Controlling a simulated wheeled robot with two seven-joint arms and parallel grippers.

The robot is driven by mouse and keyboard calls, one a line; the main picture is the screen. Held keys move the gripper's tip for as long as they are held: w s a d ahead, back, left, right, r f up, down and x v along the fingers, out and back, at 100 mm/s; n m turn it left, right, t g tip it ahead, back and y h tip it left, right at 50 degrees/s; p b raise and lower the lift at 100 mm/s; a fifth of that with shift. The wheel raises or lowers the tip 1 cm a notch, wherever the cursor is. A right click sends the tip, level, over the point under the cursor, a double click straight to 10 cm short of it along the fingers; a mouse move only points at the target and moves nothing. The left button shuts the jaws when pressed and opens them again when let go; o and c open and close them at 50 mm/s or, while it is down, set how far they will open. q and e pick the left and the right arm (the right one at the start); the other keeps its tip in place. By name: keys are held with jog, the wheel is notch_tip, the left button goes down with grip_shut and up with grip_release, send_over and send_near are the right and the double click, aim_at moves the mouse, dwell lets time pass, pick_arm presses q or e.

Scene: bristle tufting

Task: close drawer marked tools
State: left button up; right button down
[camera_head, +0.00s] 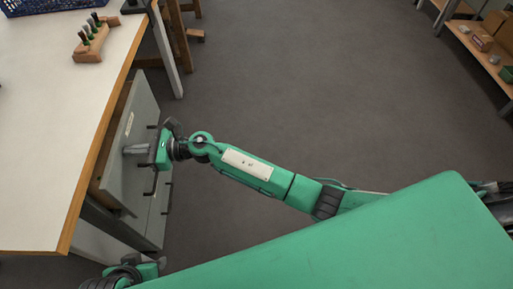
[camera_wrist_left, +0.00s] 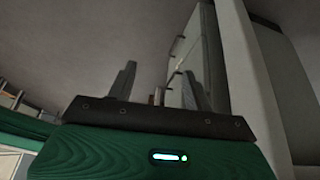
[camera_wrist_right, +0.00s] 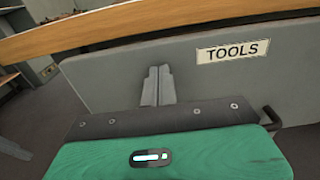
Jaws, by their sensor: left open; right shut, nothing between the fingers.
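The grey drawer front marked TOOLS (camera_wrist_right: 205,75) fills much of the right wrist view, its label (camera_wrist_right: 233,50) upright and readable. In the head view the drawer front (camera_head: 120,175) stands out a little from under the bench edge, with a brown strip behind its top, so it looks partly open. My right gripper (camera_head: 128,150) is shut and empty, fingertips at the drawer front; contact is hard to tell. In the right wrist view its fingers (camera_wrist_right: 157,86) are together, left of the label. My left gripper (camera_wrist_left: 158,85) is open and empty, low beside the cabinet.
The white workbench (camera_head: 50,150) has a wooden edge above the drawer. On it are a wooden holder with several tools (camera_head: 90,45) and a blue basket (camera_head: 50,4). A dark drawer handle (camera_wrist_right: 271,118) sticks out right of my right gripper. Floor (camera_head: 290,80) beyond is clear.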

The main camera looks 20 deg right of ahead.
aim_at(111, 151)
jog(key=b+x, duration=0.2)
jog(key=x, duration=0.4)
jog(key=shift+f, duration=0.15)
jog(key=shift+a, duration=0.25)
jog(key=shift+w+r, duration=0.1)
jog(key=shift+r, duration=0.15)
pick_arm(q)
jog(key=w+d+f+t+h, duration=0.1)
jog(key=w+d+t+h, duration=0.1)
jog(key=d, duration=0.3)
jog(key=shift+w+d+m+t, duration=0.3)
jog(key=shift+w+d+t, duration=0.1)
jog(key=shift+w+t, duration=0.45)
jog(key=shift+s, duration=0.1)
pick_arm(e)
jog(key=shift+a+r, duration=0.1)
jog(key=shift+r, duration=0.05)
pick_arm(q)
jog(key=shift+f, duration=0.1)
